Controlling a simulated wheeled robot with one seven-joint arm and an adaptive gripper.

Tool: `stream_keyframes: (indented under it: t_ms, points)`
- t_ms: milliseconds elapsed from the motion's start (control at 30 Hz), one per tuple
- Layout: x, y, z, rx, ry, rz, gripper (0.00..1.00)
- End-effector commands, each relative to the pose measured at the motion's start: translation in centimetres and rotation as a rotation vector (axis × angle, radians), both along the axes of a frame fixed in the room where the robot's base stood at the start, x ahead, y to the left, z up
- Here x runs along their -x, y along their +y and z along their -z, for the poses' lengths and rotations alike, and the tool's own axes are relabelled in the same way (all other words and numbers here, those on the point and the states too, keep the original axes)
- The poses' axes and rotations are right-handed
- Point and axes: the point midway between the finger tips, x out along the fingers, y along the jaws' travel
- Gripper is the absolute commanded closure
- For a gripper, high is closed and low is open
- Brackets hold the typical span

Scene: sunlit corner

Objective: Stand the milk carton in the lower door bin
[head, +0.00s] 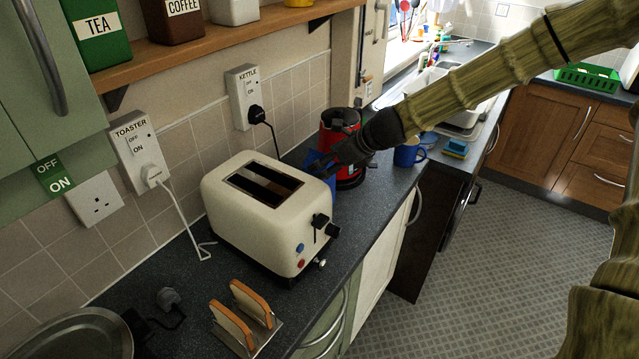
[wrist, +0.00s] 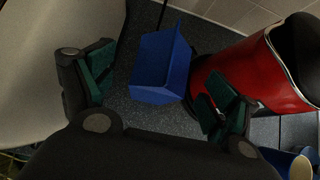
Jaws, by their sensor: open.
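A blue carton-like box (wrist: 158,72), which I take to be the milk carton, stands on the dark worktop in the wrist view, between the toaster and the red kettle. In the head view the carton (head: 316,160) is mostly hidden behind my gripper (head: 332,161). My gripper is open and empty. In the wrist view its two fingers (wrist: 160,88) are spread apart, one to the left of the carton and one to the right. I cannot tell whether either finger touches it. The lower door bin is not in view.
The cream toaster (head: 258,210) is close on the left of my gripper and the red kettle (head: 342,140) close on the right. A blue mug (head: 408,153) stands past the kettle. A toast rack (head: 245,318) is nearer. Patterned floor (head: 490,250) is clear on the right.

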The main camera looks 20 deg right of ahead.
Motion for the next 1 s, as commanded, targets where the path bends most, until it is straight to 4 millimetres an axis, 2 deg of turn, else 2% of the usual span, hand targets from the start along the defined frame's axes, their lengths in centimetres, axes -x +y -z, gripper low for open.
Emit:
stream_keyframes:
  t_ms: [567,933,1000]
  points:
    - [-2.4,1.4,2.8,0.000,0.002,0.001,0.12]
    - [-2.6,1.6,3.0,0.000,0.000,0.001,0.12]
    - [-2.6,1.6,3.0,0.000,0.000,0.001,0.25]
